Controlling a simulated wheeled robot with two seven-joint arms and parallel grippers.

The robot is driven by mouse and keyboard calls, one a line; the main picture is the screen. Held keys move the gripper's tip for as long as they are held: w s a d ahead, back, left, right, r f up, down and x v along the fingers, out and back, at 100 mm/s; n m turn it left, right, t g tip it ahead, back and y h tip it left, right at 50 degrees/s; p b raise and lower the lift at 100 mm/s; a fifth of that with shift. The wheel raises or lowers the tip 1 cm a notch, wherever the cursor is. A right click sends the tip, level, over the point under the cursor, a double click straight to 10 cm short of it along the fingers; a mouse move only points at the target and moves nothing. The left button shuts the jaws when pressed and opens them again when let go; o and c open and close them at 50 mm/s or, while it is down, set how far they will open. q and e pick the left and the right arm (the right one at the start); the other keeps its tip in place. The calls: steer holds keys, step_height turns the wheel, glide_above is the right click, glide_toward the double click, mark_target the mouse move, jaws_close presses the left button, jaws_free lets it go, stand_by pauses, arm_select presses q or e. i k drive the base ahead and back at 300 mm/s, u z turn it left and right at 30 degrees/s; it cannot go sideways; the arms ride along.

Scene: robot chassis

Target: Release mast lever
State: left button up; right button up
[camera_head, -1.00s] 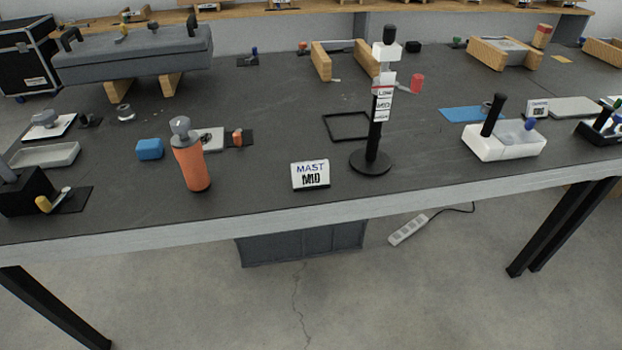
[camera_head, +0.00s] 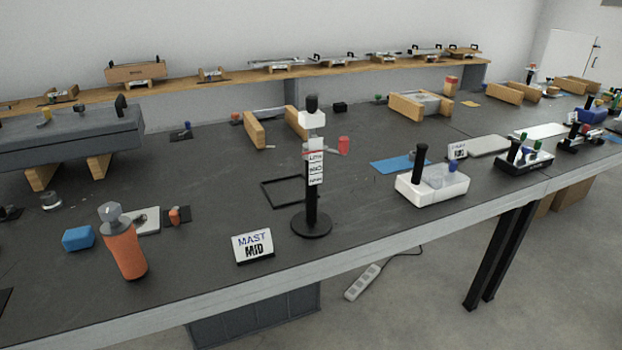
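The mast (camera_head: 312,185) stands upright on a round black base on the dark workbench. It has a black cap on top, a white collar, and a white label strip with several lines of text. A lever with a red knob (camera_head: 343,146) sticks out from its right side near the top of the labels. A small sign (camera_head: 253,246) reading "MAST MID" stands on the bench in front and to the left of it. Neither of my grippers shows in the head view.
An orange cylinder with a grey knob (camera_head: 123,247) and a blue block (camera_head: 78,238) stand left of the sign. A white box with a black lever (camera_head: 432,185) is to the right. A black square frame (camera_head: 268,196) lies behind the mast. The bench's front edge (camera_head: 400,246) runs diagonally.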

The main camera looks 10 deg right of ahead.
mark_target(343, 149)
steer(key=u, duration=1.2)
steer(key=i, duration=0.45)
steer(key=z, duration=2.55)
